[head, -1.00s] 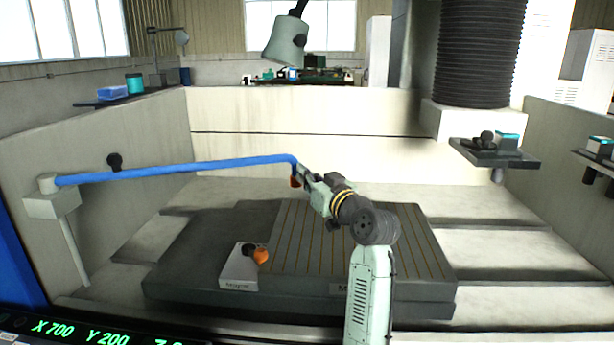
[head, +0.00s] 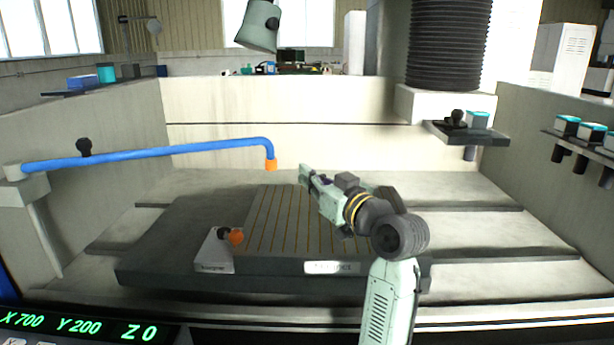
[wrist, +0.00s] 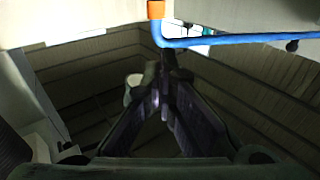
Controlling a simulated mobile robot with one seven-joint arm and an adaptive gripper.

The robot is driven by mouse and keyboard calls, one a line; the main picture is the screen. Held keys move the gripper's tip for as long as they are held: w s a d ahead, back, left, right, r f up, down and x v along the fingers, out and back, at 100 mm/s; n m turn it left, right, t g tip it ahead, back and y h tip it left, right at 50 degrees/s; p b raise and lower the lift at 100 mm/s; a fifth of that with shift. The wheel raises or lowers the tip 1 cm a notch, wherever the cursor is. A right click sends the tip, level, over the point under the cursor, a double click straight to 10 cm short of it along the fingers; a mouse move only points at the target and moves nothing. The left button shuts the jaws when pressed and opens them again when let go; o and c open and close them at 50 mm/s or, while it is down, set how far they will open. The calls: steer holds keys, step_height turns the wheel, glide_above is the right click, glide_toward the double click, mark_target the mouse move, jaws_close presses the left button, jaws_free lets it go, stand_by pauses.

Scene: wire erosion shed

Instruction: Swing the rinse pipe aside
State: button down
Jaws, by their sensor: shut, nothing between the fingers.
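The rinse pipe (head: 160,152) is a blue tube with an orange tip (head: 271,164). In the head view it runs from a pale bracket (head: 20,185) on the left tank wall and bends down at its right end. My gripper (head: 303,172) is to the right of the tip, apart from it in the picture, over the far part of the table. In the wrist view the blue pipe (wrist: 240,38) crosses the top, beyond my fingers (wrist: 163,85). The fingers converge to a closed point with nothing held. The pipe's black knob (head: 84,147) stands near its bracket end.
Below lies the dark grooved plate (head: 275,225), with a small white block with an orange-and-black knob (head: 222,245) at its front left. A grey lamp (head: 261,25) hangs above. A shelf (head: 466,133) and black bellows column (head: 448,45) stand right. The right tank floor is clear.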

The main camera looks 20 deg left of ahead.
steer(key=p, duration=0.1)
steer(key=s+r+h+p, duration=0.1)
steer(key=p, duration=0.1)
steer(key=shift+s+a+m, duration=0.1)
steer(key=shift+a+m, duration=0.2)
steer(key=shift+m, duration=0.1)
steer(key=shift+r, duration=0.1)
steer(key=p, duration=0.5)
glide_toward(269, 150)
steer(key=x, duration=0.5)
steer(key=shift+a+r, duration=0.15)
steer(key=shift+a, duration=0.1)
steer(key=shift+w+a+p, duration=0.4)
steer(key=shift+w+a, duration=0.1)
steer(key=shift+w, duration=0.05)
steer(key=shift+a, duration=0.1)
